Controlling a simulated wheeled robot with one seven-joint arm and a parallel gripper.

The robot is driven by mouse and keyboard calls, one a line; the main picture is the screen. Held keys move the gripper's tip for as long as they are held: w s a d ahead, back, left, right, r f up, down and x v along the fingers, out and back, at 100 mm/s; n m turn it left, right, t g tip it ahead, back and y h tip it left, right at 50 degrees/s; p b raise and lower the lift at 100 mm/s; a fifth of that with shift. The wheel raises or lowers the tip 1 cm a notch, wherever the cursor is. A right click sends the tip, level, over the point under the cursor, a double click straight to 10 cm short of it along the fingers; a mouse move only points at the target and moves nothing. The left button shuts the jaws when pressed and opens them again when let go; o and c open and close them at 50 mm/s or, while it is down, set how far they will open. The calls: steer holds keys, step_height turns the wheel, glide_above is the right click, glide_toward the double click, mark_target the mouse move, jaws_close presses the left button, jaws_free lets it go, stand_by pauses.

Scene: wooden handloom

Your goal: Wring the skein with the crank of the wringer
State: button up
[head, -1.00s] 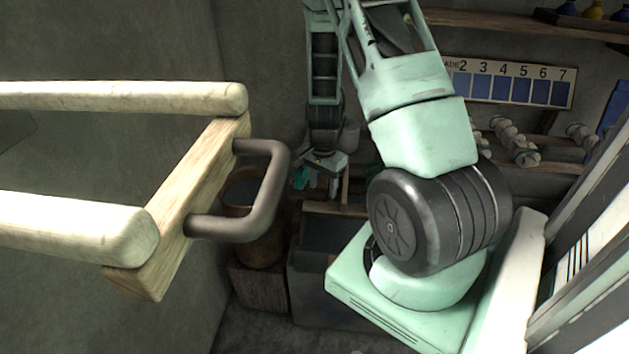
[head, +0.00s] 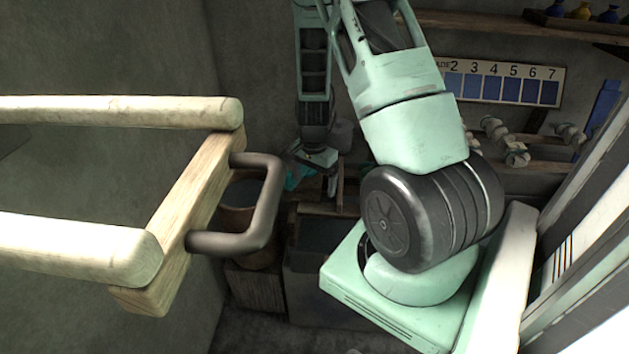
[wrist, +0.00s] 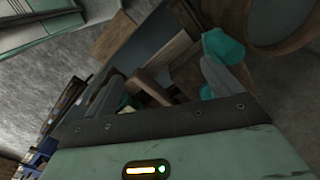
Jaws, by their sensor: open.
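My gripper (head: 312,178) is small in the head view, low beside the back wall. It is open, and its two fingers show apart in the wrist view (wrist: 160,70). A teal bundle, probably the skein (wrist: 222,47), is close to the right finger in the wrist view. It also shows in the head view (head: 297,178), partly hidden by the gripper. Whether the finger touches it I cannot tell. Brown wooden pieces (wrist: 157,88), perhaps part of the wringer, lie beyond the fingers. I cannot make out the crank clearly.
A wooden frame with pale rails and a dark handle (head: 262,205) stands close at the left. A round brown tub (head: 240,205) and a dark open trough (head: 325,240) stand below the gripper. A shelf with spools (head: 515,155) and a numbered shade chart (head: 500,82) are at right.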

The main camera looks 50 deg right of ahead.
step_height(320, 180, up, 6)
steer(key=p, duration=0.4)
steer(key=shift+r+p, duration=0.15)
steer(key=shift+p, duration=0.15)
